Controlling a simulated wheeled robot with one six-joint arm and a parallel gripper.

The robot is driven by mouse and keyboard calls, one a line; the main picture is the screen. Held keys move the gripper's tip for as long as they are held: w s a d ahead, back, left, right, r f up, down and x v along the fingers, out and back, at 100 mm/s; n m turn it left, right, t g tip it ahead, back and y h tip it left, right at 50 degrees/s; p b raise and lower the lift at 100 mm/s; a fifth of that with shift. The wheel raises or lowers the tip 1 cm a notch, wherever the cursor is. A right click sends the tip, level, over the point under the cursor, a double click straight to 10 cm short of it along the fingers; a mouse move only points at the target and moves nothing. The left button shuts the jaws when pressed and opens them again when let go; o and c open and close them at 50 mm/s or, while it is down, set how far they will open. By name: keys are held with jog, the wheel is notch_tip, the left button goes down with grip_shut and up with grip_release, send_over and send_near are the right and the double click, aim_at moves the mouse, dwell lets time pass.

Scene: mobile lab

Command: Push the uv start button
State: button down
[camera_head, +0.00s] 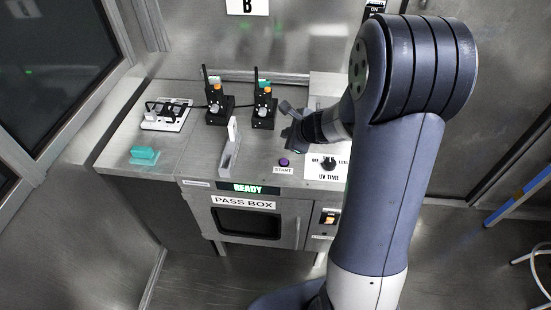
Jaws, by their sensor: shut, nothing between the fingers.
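The purple round start button (284,162) sits on the metal counter top, just behind a white label reading START (283,170). My gripper (291,148) is shut and empty. It appears just above and to the right of the button, close to it in the picture; the exact height between them cannot be told. Right of the button is a UV TIME panel (327,174) with a black knob (328,163). My arm covers the panel's right edge.
Two black radios (216,107) (264,108) stand at the back. An upright plate (230,146) stands left of the button. A power strip (166,115) and a teal block (144,155) lie on the left. Below is the pass box door (247,222), with a READY display (248,188).

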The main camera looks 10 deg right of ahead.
aim_at(286, 163)
notch_tip(286, 163, down, 9)
jog(key=b, duration=0.8)
jog(key=shift+r, duration=0.1)
dwell(1.9)
jog(key=shift+f+b, duration=0.45)
jog(key=shift+b, duration=0.25)
jog(key=shift+f+b, duration=0.5)
jog(key=shift+b, duration=0.1)
dwell(0.4)
jog(key=shift+r, duration=0.15)
jog(key=shift+r+p, duration=0.8)
